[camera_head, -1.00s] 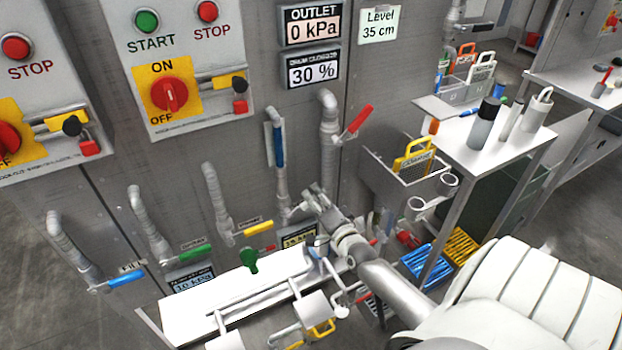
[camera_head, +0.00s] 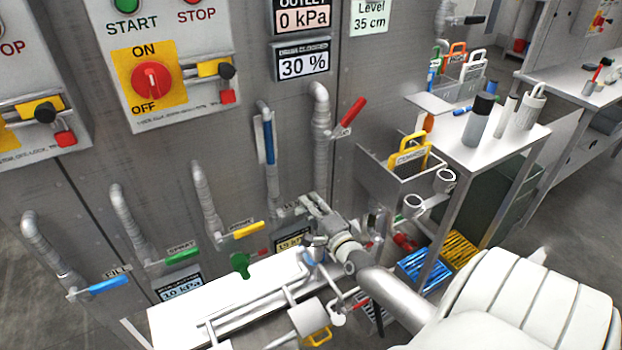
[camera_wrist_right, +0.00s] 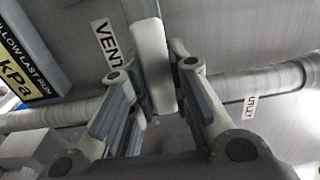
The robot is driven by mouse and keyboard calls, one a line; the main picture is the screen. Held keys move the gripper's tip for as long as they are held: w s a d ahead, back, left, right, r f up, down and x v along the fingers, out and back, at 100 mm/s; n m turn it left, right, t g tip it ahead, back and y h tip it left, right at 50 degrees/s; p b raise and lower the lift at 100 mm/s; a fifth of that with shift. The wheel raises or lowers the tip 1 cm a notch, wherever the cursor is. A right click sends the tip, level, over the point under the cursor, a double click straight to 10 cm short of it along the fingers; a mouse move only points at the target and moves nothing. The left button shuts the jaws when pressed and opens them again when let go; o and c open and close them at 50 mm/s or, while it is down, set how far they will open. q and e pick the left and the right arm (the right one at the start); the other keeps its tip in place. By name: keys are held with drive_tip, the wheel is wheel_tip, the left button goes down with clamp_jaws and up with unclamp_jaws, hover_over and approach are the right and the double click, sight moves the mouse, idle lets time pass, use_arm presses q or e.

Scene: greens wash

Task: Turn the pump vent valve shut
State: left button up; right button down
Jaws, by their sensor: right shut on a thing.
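The vent valve's pale grey handle (camera_wrist_right: 152,65) shows in the right wrist view between the fingers, beside a VENT label (camera_wrist_right: 106,42) on the metal panel. My right gripper (camera_wrist_right: 148,80) is shut on this handle. In the head view my right gripper (camera_head: 318,206) is at the foot of the pipe with the blue upright lever (camera_head: 268,142). The gripper hides the vent handle there, so its angle is hard to tell. My left gripper is not in view.
Blue (camera_head: 107,285), green (camera_head: 184,257) and yellow (camera_head: 249,229) levers stick out left of my gripper. A red lever (camera_head: 352,112) is above it. A white ledge with piping (camera_head: 170,325) lies below. A side table (camera_head: 500,135) with bottles stands to the right.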

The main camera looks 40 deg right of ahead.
drive_tip(key=shift+f, duration=0.1)
drive_tip(key=c, duration=1.3)
unclamp_jaws()
drive_tip(key=v, duration=1.2)
